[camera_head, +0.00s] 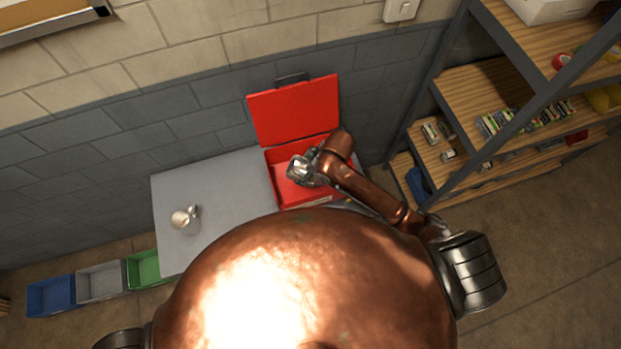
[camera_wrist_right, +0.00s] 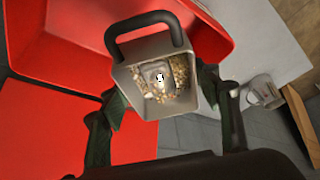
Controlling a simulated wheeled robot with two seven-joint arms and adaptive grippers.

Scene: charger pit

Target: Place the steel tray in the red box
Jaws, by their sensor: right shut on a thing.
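The steel tray (camera_wrist_right: 137,48) is a small grey container with a dark loop handle and small golden bits inside. It shows in the right wrist view between the two fingers of my right gripper (camera_wrist_right: 162,92). In the head view my right gripper (camera_head: 310,166) holds the steel tray (camera_head: 297,169) over the opening of the red box (camera_head: 280,157). The red box stands with its lid (camera_head: 294,111) raised against the wall. I cannot tell whether the tray touches the box. My left gripper is not in view.
A grey table (camera_head: 225,185) carries the red box and a light mug (camera_head: 185,219) at left. Blue (camera_head: 50,296), grey (camera_head: 100,282) and green (camera_head: 144,268) bins stand on the floor at left. A shelf rack (camera_head: 480,90) stands at right.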

